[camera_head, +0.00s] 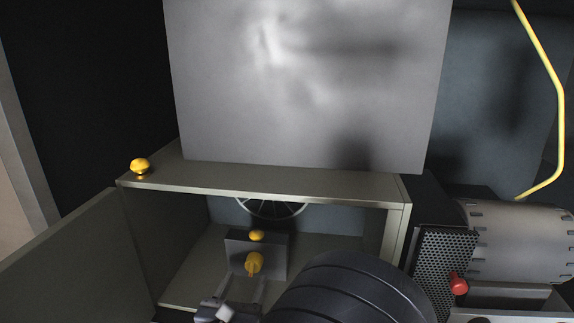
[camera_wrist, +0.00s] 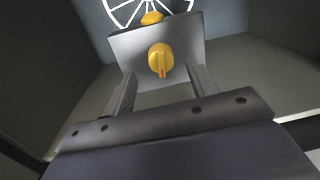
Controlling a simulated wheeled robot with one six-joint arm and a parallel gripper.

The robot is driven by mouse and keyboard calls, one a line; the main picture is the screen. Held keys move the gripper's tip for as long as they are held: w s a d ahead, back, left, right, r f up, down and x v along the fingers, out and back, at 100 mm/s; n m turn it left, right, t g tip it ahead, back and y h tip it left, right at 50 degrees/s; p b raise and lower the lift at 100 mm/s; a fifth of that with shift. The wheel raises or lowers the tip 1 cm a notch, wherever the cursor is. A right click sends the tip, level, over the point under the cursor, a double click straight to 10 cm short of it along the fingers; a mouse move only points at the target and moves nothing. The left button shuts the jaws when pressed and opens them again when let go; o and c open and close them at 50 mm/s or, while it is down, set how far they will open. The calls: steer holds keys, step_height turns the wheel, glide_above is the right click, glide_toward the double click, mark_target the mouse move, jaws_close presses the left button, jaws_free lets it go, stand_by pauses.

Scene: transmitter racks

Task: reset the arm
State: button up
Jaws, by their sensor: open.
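My gripper (camera_wrist: 163,90) is open, with its two fingers apart and nothing between them. In the wrist view its fingers point toward a grey box (camera_wrist: 187,38) that bears a yellow knob (camera_wrist: 160,58) with a red-orange mark. In the head view the gripper (camera_head: 250,290) reaches into an open cabinet (camera_head: 270,191), just in front of the same box (camera_head: 273,256) and knob (camera_head: 254,262). I cannot tell whether a fingertip touches the box. My dark arm covers the lower middle of the head view.
A second yellow knob (camera_head: 257,235) tops the box, and a yellow knob (camera_head: 140,166) sits on the cabinet's top left. The cabinet door (camera_head: 75,255) stands open at left. A large grey panel (camera_head: 305,90) rises above. At right are a perforated block (camera_head: 445,265) and a red handle (camera_head: 459,284).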

mark_target(250, 269)
steer(key=w, duration=0.2)
steer(key=w+d, duration=0.1)
steer(key=w, duration=0.1)
steer(key=shift+w+f+b, duration=0.1)
steer(key=shift+w+b, duration=0.1)
steer(key=shift+b, duration=0.15)
steer(key=shift+m, duration=0.5)
steer(key=shift+s+r, duration=0.1)
steer(key=shift+r, duration=0.1)
